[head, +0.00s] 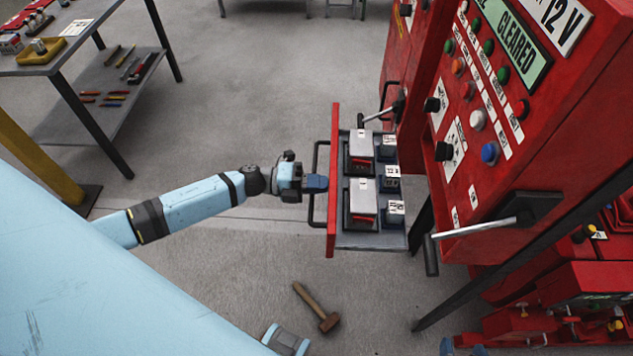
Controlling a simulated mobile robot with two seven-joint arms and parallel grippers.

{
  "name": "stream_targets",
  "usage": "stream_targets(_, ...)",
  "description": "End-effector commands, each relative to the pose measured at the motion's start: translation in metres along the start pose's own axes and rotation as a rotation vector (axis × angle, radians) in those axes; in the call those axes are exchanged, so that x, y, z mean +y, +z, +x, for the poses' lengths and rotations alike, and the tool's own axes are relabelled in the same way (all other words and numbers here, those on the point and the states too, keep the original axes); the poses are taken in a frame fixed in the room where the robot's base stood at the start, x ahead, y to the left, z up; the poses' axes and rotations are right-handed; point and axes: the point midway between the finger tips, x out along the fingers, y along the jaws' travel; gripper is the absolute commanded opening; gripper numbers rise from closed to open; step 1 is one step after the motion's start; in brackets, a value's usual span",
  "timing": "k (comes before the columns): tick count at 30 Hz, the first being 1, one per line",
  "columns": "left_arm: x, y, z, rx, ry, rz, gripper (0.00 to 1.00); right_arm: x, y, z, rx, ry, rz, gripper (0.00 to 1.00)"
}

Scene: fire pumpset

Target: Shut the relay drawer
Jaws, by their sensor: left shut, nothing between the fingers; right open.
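The relay drawer (334,235) stands pulled out of the red cabinet, its red front panel facing left. A black bar handle (313,170) is on that front. Several relays, some with grey covers (361,145), sit in its dark tray. My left gripper (318,184) is shut and empty, with its blue fingertips at the drawer front, within the span of the handle. I cannot tell whether they touch the panel. My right gripper (463,347) shows only in part at the bottom edge, its blue fingers apart, away from the drawer.
The red control panel (480,150) with buttons and a lever handle (485,226) stands right of the drawer. A hammer (318,307) lies on the floor below it. A tool table (60,60) is at upper left. Floor left of the drawer is clear.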

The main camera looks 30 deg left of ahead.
Motion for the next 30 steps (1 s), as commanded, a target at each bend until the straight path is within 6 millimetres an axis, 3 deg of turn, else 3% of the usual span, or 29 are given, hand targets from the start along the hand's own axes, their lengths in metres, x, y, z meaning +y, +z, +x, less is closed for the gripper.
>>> stream_targets(8, -0.001, 0.000, 0.046, 0.001, -0.004, 0.001, 0.00, 0.000, 0.003, 0.002, -0.002, 0.000, 0.002, 0.62)
stream_targets(21, -0.001, 0.000, 0.165, 0.003, -0.004, 0.003, 0.00, 0.001, 0.009, 0.006, -0.010, 0.001, 0.009, 0.62)
stream_targets(30, 0.000, 0.000, 0.222, 0.001, -0.002, 0.001, 0.00, 0.001, 0.012, 0.010, -0.013, 0.000, 0.017, 0.62)
